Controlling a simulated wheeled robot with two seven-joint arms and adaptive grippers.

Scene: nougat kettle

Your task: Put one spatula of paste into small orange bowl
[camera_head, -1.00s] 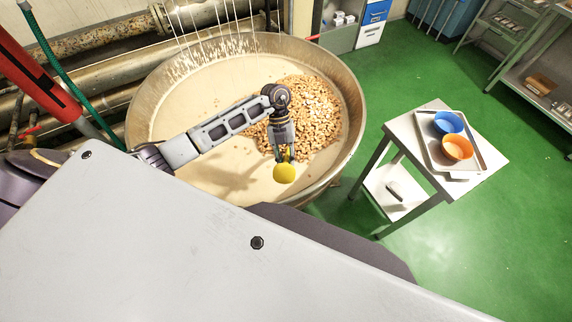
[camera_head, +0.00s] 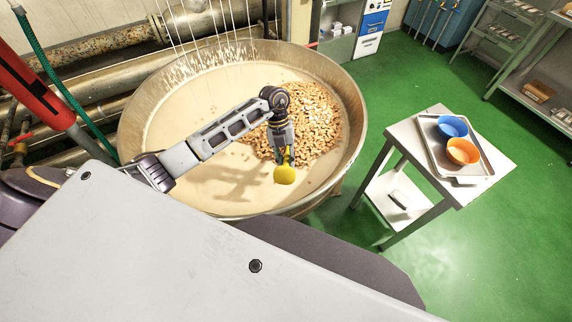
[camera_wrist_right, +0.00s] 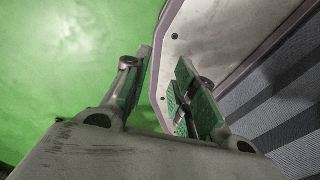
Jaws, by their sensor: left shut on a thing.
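My left gripper (camera_head: 282,150) is shut on a yellow spatula (camera_head: 285,175), held pointing down over the near right part of the large metal kettle (camera_head: 362,112). Whether paste is on the spatula cannot be told. The kettle holds pale paste (camera_head: 220,185) with a heap of nuts (camera_head: 318,125) at its right side. The small orange bowl (camera_head: 463,151) sits on a tray on the small table, right of the kettle and apart from my left gripper. My right gripper (camera_wrist_right: 163,62) is open and empty in the right wrist view.
A blue bowl (camera_head: 452,126) stands beside the orange one on the metal tray (camera_head: 480,174). The small table (camera_head: 407,132) stands just right of the kettle. Pipes (camera_head: 100,75) run behind the kettle at left. Green floor (camera_head: 500,240) is clear around the table's right.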

